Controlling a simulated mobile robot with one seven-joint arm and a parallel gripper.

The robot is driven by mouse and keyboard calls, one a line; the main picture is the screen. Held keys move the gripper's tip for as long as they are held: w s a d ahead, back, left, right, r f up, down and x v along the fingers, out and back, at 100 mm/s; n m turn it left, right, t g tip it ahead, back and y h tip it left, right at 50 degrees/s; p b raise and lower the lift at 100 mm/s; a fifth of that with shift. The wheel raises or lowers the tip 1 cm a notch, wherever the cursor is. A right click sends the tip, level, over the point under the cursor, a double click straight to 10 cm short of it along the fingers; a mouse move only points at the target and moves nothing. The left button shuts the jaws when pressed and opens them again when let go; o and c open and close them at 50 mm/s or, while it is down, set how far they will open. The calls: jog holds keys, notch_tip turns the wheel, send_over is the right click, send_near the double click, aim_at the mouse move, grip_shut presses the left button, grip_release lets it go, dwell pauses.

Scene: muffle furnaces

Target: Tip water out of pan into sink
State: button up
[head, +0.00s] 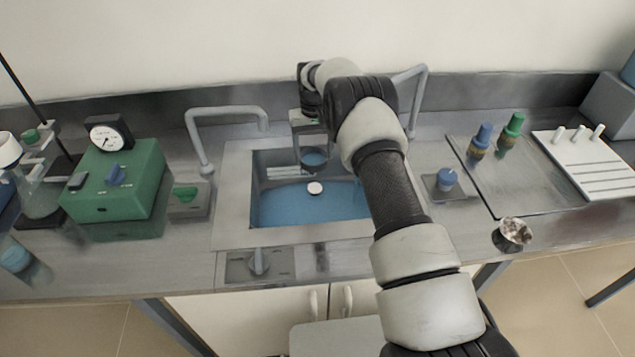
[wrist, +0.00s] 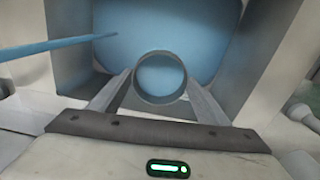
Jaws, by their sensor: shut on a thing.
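The small round pan (head: 314,158) is over the back part of the sink (head: 233,205) in the head view. My gripper (head: 311,150) is shut on the pan, reaching down from above. In the wrist view the pan (wrist: 137,82) shows as a dark ring between the two fingers of my gripper (wrist: 160,88). Its inside looks blue; I cannot tell water in it from the blue behind it. The pan looks about level in the head view. The sink basin has a blue floor or water, with a white round piece in it.
Grey taps stand left (head: 198,140) and right (head: 424,85) of the sink. A green box with a dial (head: 125,190) is at left. A tray with blue and green bottles (head: 540,190), a white rack (head: 600,180) and a small dark bowl (head: 512,236) are at right.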

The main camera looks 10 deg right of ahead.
jog(key=shift+r, duration=0.15)
jog(key=shift+r+p, duration=0.9)
jog(key=shift+r, duration=1.55)
jog(key=shift+s, duration=0.1)
